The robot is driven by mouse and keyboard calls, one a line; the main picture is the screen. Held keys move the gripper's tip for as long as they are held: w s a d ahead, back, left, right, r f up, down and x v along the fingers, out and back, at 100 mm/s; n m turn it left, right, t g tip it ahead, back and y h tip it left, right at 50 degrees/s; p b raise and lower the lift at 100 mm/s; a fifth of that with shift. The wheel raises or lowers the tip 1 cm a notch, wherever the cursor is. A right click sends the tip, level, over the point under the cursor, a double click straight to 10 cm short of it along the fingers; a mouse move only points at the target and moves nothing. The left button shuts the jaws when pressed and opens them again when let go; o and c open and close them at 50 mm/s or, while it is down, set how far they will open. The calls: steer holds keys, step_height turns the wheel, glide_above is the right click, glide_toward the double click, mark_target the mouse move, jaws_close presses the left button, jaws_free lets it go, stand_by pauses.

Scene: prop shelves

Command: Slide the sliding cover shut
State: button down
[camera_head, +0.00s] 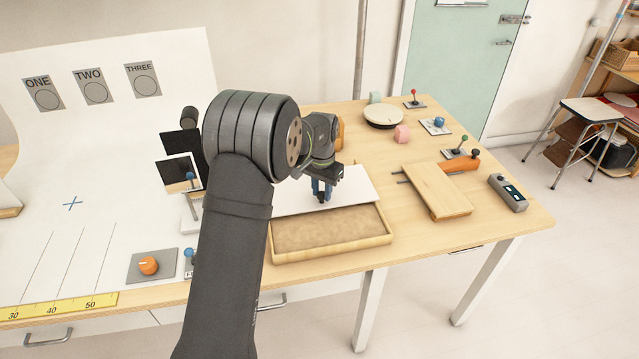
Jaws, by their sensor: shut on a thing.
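The sliding cover (352,188) is a flat white panel lying over the far part of a shallow wooden box. The box (335,252) has a pale wood rim, and its brown inside shows along the near side, uncovered. My gripper (321,194) points down at the cover's near part, above the open strip of the box. Its fingers are shut on a small dark part, seemingly the cover's handle, which is mostly hidden by the fingers.
Right of the box lies a wooden board (436,191) with an orange-handled tool (461,164) and a grey device (508,193) nearby. An orange knob plate (151,266) is at left.

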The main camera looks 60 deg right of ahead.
steer(key=s+a, duration=0.9)
steer(key=shift+s+a, duration=0.25)
steer(key=shift+s, duration=0.05)
steer(key=c, duration=1.1)
jaws_free()
steer(key=shift+s+a, duration=0.1)
steer(key=shift+s, duration=0.05)
steer(key=shift+c, duration=0.2)
steer(key=shift+r, duration=0.1)
steer(key=shift+r, duration=0.3)
step_height(320, 180, up, 17)
steer(key=shift+f, duration=0.2)
